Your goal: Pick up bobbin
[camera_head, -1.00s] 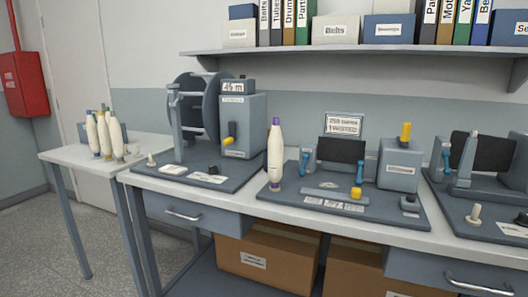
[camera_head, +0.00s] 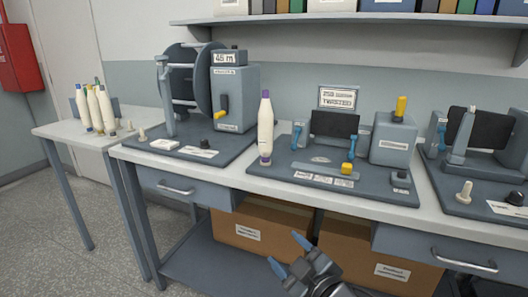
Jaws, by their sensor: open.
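A tall white bobbin (camera_head: 265,128) with purple ends stands upright on the left part of the middle machine's grey base. Several more white bobbins (camera_head: 98,110) with differently coloured tips stand grouped on the small side table at the left. My gripper (camera_head: 284,254) is at the bottom of the head view, in front of the bench and below its top. Its two blue-tipped fingers are spread apart with nothing between them. It is well apart from all the bobbins.
A winding machine (camera_head: 234,98) with a dark reel stands left of the purple-ended bobbin. The middle machine (camera_head: 392,140) is to its right, with another machine (camera_head: 462,140) at far right. A shelf (camera_head: 330,17) hangs above. Drawers and cardboard boxes (camera_head: 240,232) are below the bench top.

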